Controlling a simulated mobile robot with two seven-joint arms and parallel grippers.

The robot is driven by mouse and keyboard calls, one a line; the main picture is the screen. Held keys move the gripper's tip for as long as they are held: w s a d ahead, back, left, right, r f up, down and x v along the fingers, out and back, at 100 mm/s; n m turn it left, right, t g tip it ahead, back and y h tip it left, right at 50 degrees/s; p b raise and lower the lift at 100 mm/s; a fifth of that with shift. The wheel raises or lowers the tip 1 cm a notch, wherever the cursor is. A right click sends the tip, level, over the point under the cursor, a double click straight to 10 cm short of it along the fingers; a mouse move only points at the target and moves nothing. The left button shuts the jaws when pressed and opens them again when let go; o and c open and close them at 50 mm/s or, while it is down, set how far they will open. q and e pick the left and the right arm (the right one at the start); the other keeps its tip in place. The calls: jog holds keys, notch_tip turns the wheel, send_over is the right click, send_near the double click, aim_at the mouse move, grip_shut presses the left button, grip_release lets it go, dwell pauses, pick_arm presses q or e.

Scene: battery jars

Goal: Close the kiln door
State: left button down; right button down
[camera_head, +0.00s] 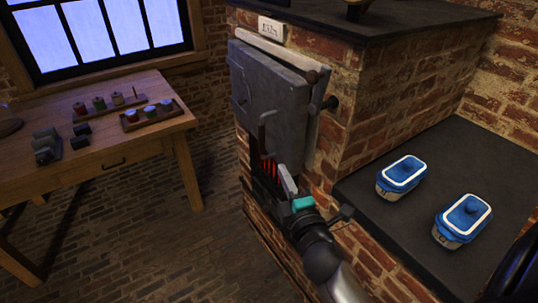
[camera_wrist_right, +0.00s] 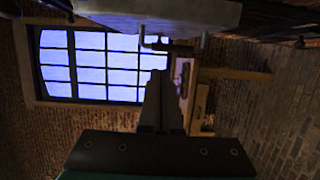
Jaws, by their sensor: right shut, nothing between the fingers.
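The kiln door (camera_head: 275,95) is a grey metal panel on the front of the brick kiln (camera_head: 340,120), under a small sign. Red glowing bars (camera_head: 268,170) show below its lower edge, so the opening is at least partly uncovered. A bent handle (camera_head: 265,130) is on the door's lower part. My right gripper (camera_head: 284,178) is shut and empty, just below the door and in front of the opening. In the right wrist view the shut fingers (camera_wrist_right: 158,80) point towards the handle (camera_wrist_right: 165,45), with the door (camera_wrist_right: 165,12) along the top. Contact cannot be told. My left gripper is out of view.
Two blue-lidded containers (camera_head: 402,173) (camera_head: 463,218) stand on the dark slab right of the kiln. A wooden table (camera_head: 100,140) with small jars and blocks stands at the left under a window. The brick floor between table and kiln is clear.

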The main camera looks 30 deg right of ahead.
jog(key=w+d, duration=0.2)
jog(key=w, duration=0.1)
jog(key=w+d, duration=0.2)
jog(key=w, duration=0.1)
jog(key=w+d, duration=0.2)
jog(key=w, duration=0.1)
jog(key=shift+w+d+r, duration=0.25)
jog(key=shift+w, duration=0.15)
